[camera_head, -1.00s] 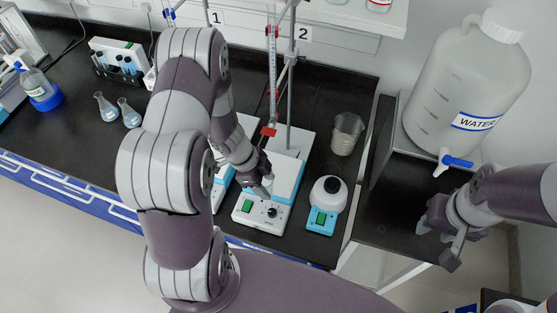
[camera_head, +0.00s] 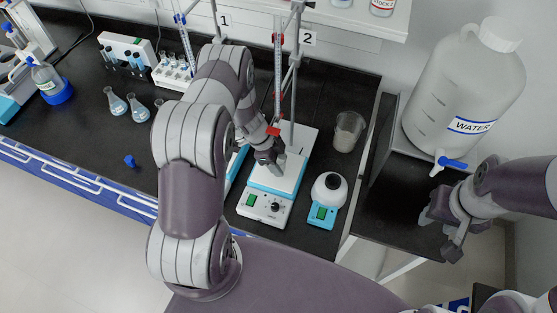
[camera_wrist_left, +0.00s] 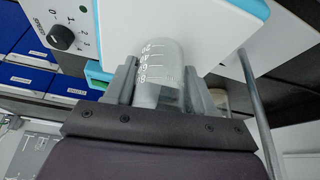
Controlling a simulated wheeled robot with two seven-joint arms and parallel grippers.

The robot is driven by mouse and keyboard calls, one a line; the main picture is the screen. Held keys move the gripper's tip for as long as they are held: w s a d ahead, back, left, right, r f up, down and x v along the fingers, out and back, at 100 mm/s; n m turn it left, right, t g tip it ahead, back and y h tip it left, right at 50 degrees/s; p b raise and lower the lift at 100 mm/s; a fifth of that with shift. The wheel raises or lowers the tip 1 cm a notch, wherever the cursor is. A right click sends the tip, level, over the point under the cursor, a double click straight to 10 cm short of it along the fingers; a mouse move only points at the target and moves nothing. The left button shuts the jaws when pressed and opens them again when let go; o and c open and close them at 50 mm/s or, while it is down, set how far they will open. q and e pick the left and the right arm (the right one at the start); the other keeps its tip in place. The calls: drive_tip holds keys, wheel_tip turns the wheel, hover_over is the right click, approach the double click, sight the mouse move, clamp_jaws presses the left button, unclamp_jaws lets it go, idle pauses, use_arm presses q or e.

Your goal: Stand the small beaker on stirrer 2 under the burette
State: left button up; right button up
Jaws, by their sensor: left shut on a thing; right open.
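My left gripper (camera_head: 270,160) is shut on the small beaker (camera_wrist_left: 160,75), a clear beaker with white graduation marks, in the left wrist view. In the head view the gripper largely hides the beaker. The gripper is over the back half of stirrer 2 (camera_head: 264,207), a white and blue hotplate whose front also shows in the left wrist view (camera_wrist_left: 85,30). I cannot tell whether the beaker touches the plate. The burette (camera_head: 278,75) hangs upright by the stand marked 2, just behind the gripper. My right gripper (camera_head: 446,232) is open and empty at the right.
A larger beaker (camera_head: 348,131) stands right of stirrer 2. A small blue-based device with a white round top (camera_head: 328,190) is at its front right. The stand rod (camera_head: 292,100) rises behind the plate. A water carboy (camera_head: 462,95) is at right; flasks (camera_head: 116,104) stand left.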

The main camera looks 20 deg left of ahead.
use_arm(q)
drive_tip(key=o, duration=1)
drive_tip(key=b+v, duration=0.1)
drive_tip(key=v, duration=1.1)
drive_tip(key=shift+r+b, duration=0.15)
drive_tip(key=shift+b, duration=0.15)
